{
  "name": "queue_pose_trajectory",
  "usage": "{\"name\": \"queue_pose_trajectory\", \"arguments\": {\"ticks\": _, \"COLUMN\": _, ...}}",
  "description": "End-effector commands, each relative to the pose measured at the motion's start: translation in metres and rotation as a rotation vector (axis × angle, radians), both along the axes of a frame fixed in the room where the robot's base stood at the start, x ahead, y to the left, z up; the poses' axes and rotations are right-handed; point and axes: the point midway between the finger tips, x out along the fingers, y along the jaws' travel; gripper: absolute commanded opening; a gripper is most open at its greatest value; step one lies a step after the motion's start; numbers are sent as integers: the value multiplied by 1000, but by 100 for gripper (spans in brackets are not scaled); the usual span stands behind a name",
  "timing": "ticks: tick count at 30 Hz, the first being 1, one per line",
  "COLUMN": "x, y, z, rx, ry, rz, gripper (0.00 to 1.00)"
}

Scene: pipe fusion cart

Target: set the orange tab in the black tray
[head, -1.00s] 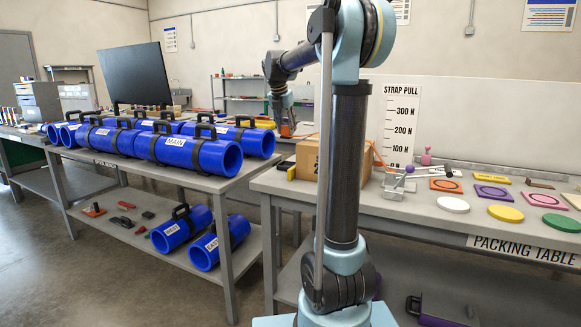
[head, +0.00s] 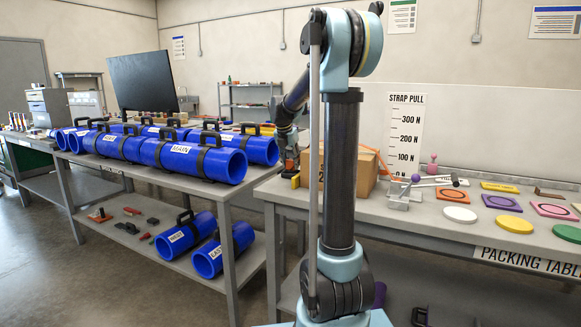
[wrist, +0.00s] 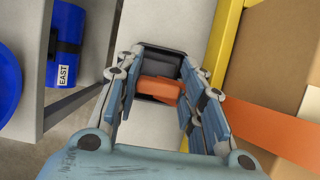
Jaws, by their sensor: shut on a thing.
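The orange tab (wrist: 158,90) is between the fingers of my gripper (wrist: 163,88) in the wrist view, and the gripper is shut on it. The black tray (wrist: 159,62) lies on the grey tabletop around and beneath the tab in that view. I cannot tell whether the tab touches the tray floor, and the fingers hide the tray's sides. In the head view my gripper (head: 290,168) reaches down at the left end of the packing table, left of the cardboard box. The tab and tray are not clear there.
The cardboard box (head: 364,172) stands close to the right of my gripper, with a yellow edge (wrist: 222,50) and an orange strap (wrist: 268,128) beside it. Blue pipes (head: 200,160) lie on the left table. Coloured discs and plates lie on the packing table (head: 425,222).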

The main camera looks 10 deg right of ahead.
Motion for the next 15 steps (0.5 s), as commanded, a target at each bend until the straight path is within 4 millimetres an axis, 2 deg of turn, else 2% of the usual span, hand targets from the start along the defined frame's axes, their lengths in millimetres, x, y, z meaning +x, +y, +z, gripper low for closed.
{"name": "queue_pose_trajectory", "arguments": {"ticks": 3, "x": 0, "y": 0, "z": -13, "rx": 0, "ry": 0, "rz": 0, "gripper": 11}}
{"name": "queue_pose_trajectory", "arguments": {"ticks": 13, "x": 0, "y": 0, "z": -16, "rx": 0, "ry": 0, "rz": 0, "gripper": 11}}
{"name": "queue_pose_trajectory", "arguments": {"ticks": 14, "x": 0, "y": 0, "z": -16, "rx": 0, "ry": 0, "rz": 0, "gripper": 40}}
{"name": "queue_pose_trajectory", "arguments": {"ticks": 15, "x": 0, "y": 0, "z": -15, "rx": 0, "ry": 0, "rz": 0, "gripper": 49}}
